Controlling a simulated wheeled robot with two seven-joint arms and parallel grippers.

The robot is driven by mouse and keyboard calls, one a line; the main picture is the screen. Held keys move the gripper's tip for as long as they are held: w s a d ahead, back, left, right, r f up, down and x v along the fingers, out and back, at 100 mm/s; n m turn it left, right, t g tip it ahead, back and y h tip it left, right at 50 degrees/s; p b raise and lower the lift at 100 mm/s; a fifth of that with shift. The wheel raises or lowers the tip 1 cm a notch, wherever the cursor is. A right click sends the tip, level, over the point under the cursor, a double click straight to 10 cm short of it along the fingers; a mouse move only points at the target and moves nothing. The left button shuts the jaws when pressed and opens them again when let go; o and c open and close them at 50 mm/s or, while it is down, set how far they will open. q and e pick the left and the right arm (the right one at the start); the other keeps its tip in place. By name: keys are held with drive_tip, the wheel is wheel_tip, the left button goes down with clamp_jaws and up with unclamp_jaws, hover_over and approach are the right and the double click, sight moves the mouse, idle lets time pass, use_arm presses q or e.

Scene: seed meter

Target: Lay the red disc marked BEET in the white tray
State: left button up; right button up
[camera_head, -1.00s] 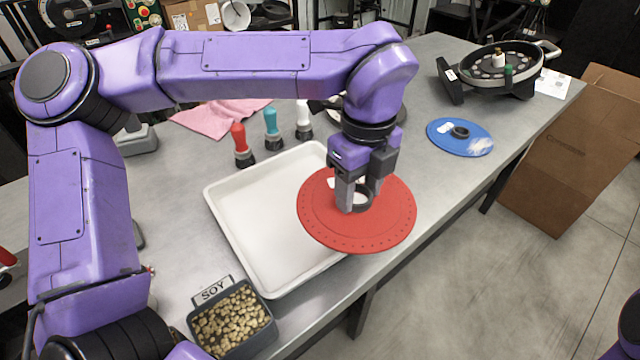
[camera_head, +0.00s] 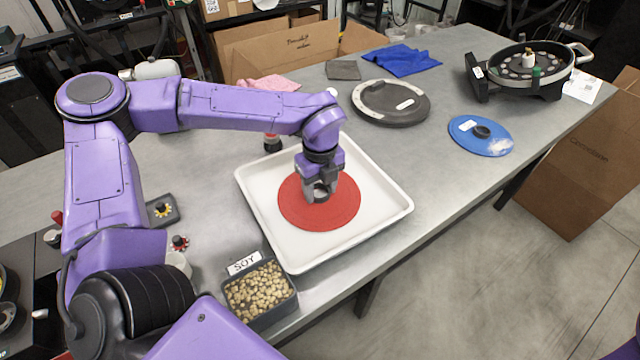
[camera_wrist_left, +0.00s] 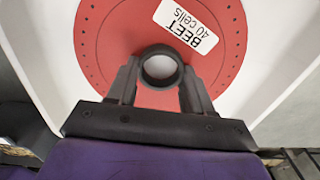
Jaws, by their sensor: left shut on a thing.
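The red disc (camera_head: 335,213) is inside the outline of the white tray (camera_head: 384,213) in the head view, flat and level with the tray floor. I cannot tell whether it touches the floor. My left gripper (camera_head: 320,196) points down at the disc's middle and is shut on its dark hub ring. In the left wrist view the fingers (camera_wrist_left: 160,92) hold the ring from both sides. The red disc (camera_wrist_left: 110,40) there bears a white label (camera_wrist_left: 186,26) reading BEET, 40 cells. White tray surface (camera_wrist_left: 285,40) shows around it. My right gripper is not in view.
A grey bin of beans marked SOY (camera_head: 262,292) stands by the tray's near left corner. A dark round lid (camera_head: 390,103), a blue disc (camera_head: 481,135) and the seed meter housing (camera_head: 528,72) lie further back and right. The bench right of the tray is clear.

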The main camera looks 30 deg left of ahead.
use_arm(q)
drive_tip(key=shift+w+f, duration=0.15)
drive_tip(key=shift+w, duration=0.05)
drive_tip(key=shift+s+d+f, duration=0.1)
drive_tip(key=shift+s, duration=0.05)
drive_tip(key=o, duration=1.1)
wheel_tip(320, 180, up, 12)
drive_tip(key=b, duration=0.1)
drive_tip(key=shift+r, duration=0.2)
